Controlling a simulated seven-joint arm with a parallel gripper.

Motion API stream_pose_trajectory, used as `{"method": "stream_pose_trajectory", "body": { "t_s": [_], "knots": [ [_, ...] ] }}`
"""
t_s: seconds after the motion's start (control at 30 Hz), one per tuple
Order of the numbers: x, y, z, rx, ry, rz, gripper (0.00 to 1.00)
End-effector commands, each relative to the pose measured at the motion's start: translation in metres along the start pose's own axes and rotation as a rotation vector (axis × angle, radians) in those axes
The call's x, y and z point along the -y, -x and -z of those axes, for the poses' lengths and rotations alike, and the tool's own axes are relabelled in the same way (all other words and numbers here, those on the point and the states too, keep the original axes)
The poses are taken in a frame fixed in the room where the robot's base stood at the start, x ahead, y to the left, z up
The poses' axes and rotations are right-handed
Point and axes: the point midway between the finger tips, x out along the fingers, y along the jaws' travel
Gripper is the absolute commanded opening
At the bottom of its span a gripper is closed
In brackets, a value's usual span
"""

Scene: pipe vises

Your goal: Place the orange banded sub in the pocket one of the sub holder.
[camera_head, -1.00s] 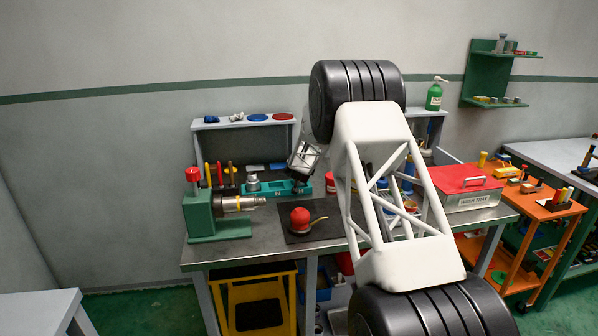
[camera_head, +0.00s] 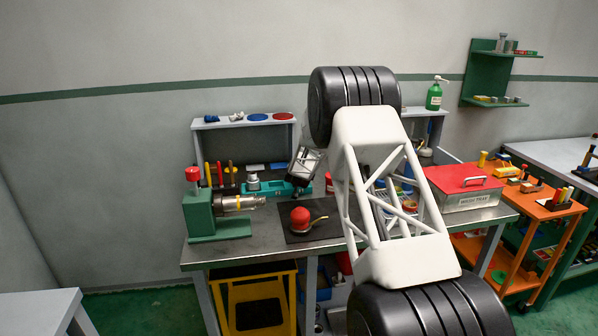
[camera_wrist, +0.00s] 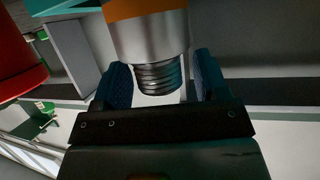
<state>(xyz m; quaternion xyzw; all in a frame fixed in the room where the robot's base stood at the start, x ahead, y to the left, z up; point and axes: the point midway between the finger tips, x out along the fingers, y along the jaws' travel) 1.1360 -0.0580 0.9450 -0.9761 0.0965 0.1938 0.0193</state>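The orange banded sub (camera_wrist: 150,38) shows in the wrist view as a silver cylinder with an orange band and a narrower threaded end. The threaded end lies between the blue pads of my gripper (camera_wrist: 160,72). In the head view my gripper (camera_head: 303,168) is tilted above the right part of the teal sub holder (camera_head: 276,189); the sub is hard to make out there. A corner of teal (camera_wrist: 65,6), likely the holder, shows in the wrist view.
A silver piece (camera_head: 253,182) stands at the holder's left. A green vise (camera_head: 203,215) clamps a yellow-banded cylinder. A red ball-shaped item (camera_head: 300,217) sits on a dark mat (camera_head: 322,230). A grey shelf (camera_head: 243,123) is behind; a red-lidded box (camera_head: 465,188) is right.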

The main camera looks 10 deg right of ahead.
Motion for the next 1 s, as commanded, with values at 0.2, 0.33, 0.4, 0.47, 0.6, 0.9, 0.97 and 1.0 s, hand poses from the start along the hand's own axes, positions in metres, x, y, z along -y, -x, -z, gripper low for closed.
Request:
{"method": "stream_pose_trajectory", "body": {
  "t_s": [0.2, 0.33, 0.4, 0.47, 0.6, 0.9, 0.97, 1.0],
  "knots": [
    [0.0, 0.0, 0.001, 0.0, 0.0, 0.0, 0.67],
    [0.0, 0.003, 0.003, 0.0, 0.0, 0.0, 0.67],
    [0.0, 0.006, 0.003, 0.0, 0.0, 0.0, 0.67],
    [0.0, 0.009, 0.003, 0.0, 0.0, 0.0, 0.67],
    [0.0, 0.02, 0.004, -0.001, 0.0, 0.0, 0.67],
    [0.0, 0.051, 0.003, -0.001, 0.0, 0.0, 0.67],
    [0.0, 0.057, 0.003, 0.0, 0.0, 0.0, 0.67],
    [0.0, 0.061, 0.003, 0.0, 0.0, 0.0, 0.67]
  ]
}}
